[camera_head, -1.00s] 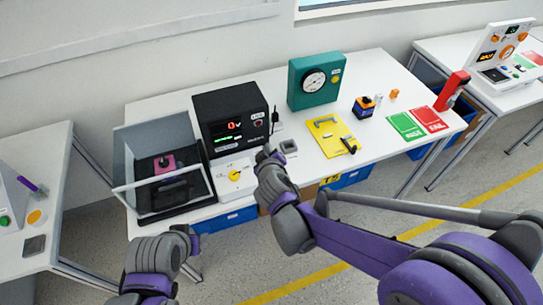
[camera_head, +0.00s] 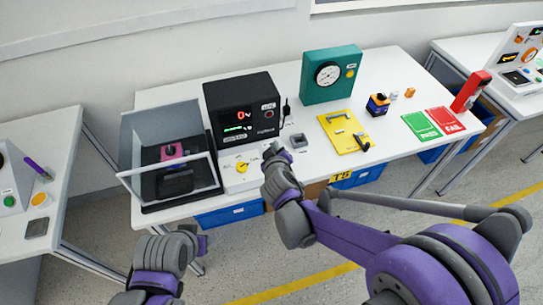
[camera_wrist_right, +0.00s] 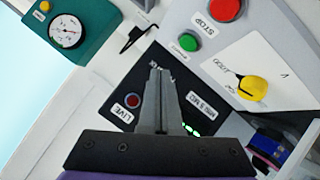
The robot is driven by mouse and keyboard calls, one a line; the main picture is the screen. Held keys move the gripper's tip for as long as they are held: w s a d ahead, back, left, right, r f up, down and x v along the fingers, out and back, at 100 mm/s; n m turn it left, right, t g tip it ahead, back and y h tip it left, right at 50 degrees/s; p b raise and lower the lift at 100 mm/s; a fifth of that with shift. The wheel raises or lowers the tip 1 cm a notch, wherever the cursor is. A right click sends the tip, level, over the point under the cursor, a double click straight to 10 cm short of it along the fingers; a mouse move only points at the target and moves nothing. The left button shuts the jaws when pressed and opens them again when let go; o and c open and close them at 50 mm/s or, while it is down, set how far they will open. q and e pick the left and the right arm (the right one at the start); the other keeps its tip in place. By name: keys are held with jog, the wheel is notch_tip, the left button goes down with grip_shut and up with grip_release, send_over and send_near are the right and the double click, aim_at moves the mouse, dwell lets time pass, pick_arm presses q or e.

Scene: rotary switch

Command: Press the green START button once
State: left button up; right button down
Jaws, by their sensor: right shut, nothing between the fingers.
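In the right wrist view a green button (camera_wrist_right: 188,41) sits on a light grey panel (camera_wrist_right: 265,45), beside a red button (camera_wrist_right: 224,9) labelled STOP. A yellow rotary knob (camera_wrist_right: 252,88) is on the same panel, and it also shows in the head view (camera_head: 241,167). My right gripper (camera_wrist_right: 160,73) is shut and empty, its tips below and left of the green button in the wrist picture and apart from it. In the head view my right gripper (camera_head: 273,150) is at the panel's right end and the green button cannot be made out. My left gripper (camera_head: 203,244) is low, away from the table, its fingers unclear.
A teal gauge box (camera_head: 331,75) and yellow plate (camera_head: 344,132) are to the right. Another green button (camera_head: 9,201) is on the left table.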

pick_arm(q)
jog(key=shift+s+f+b, duration=0.2)
jog(key=shift+f+b, duration=0.3)
jog(key=shift+f, duration=0.25)
jog(key=shift+s+f+b, duration=0.15)
jog(key=shift+f+b, duration=0.3)
jog(key=shift+f, duration=0.25)
pick_arm(e)
jog(key=shift+w+a+f, duration=0.1)
jog(key=shift+w+f, duration=0.2)
jog(key=shift+f, duration=0.6)
jog(key=shift+w+a+f, duration=0.1)
jog(key=shift+w+f, duration=0.2)
jog(key=shift+f, duration=0.6)
pick_arm(q)
jog(key=shift+f+b, duration=0.35)
pick_arm(e)
jog(key=shift+w+f, duration=0.1)
jog(key=shift+f, duration=0.3)
